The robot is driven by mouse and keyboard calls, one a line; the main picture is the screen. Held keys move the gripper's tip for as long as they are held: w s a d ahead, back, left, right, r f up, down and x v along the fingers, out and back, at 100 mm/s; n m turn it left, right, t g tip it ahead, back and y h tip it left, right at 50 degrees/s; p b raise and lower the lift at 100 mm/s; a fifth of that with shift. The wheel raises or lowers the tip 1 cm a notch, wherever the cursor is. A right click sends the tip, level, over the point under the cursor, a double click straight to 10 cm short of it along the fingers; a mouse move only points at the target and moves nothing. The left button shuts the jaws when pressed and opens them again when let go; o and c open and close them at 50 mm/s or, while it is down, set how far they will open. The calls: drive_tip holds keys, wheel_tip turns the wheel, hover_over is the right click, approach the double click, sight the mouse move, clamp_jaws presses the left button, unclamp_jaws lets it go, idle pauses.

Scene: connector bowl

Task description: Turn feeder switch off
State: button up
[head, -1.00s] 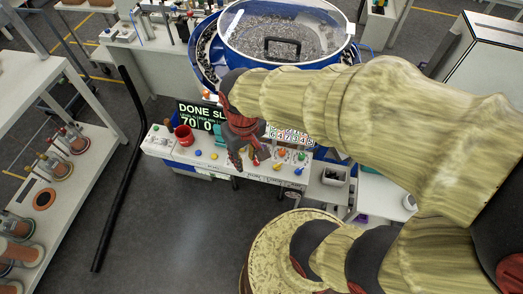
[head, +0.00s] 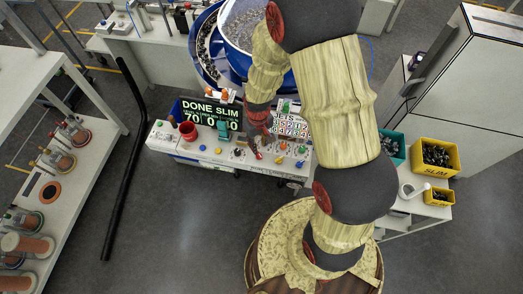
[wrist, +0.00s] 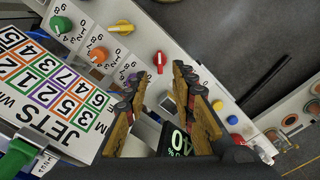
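The control panel (head: 230,160) carries several coloured knobs and buttons; I cannot read which one is the feeder switch. In the wrist view a red knob (wrist: 160,61) stands just beyond my fingertips. A yellow knob (wrist: 122,27), an orange knob (wrist: 98,55) and a green knob (wrist: 61,24) lie to its left. A purple knob (wrist: 131,77) is partly hidden by the left finger. My gripper (wrist: 160,76) is open and empty above the panel, with no visible contact. In the head view, my gripper (head: 262,130) is partly hidden behind my arm.
A display (head: 208,113) reading DONE SLIM and a red cup (head: 188,130) stand on the panel. The blue bowl feeder (head: 208,45) is behind. A numbered JETS board (wrist: 52,88) lies near my left finger. Yellow bins (head: 436,155) stand right.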

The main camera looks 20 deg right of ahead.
sight(259, 154)
wheel_tip(259, 154, down, 7)
drive_tip(key=shift+r, duration=0.1)
drive_tip(key=shift+c, duration=0.6)
clamp_jaws()
